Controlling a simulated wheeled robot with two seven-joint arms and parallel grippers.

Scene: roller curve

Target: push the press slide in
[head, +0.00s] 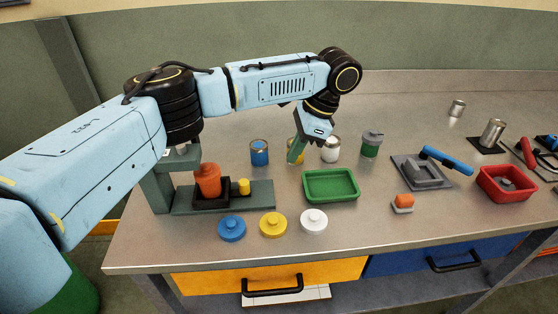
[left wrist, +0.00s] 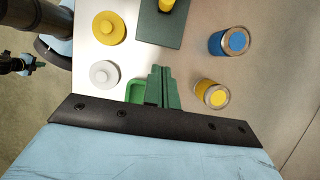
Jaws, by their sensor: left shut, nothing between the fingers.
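The press (head: 163,190) stands at the left of the bench, a grey-green frame with a long base plate (head: 258,196). A dark square slide (head: 211,202) sits on the plate with an orange cylinder (head: 207,180) in it. A yellow knob (head: 244,187) is at the slide's right side; in the left wrist view the plate (left wrist: 160,27) and knob (left wrist: 168,4) show at the top edge. My left gripper (head: 293,154) points down, shut and empty, right of the press and apart from it. Its green fingers also show in the left wrist view (left wrist: 162,86).
A blue can (head: 259,153), a yellow can (left wrist: 213,93) and a white can (head: 330,150) stand behind and beside the gripper. A green tray (head: 330,199) lies right of the press. Blue (head: 231,229), yellow (head: 273,225) and white (head: 314,221) lids lie in front.

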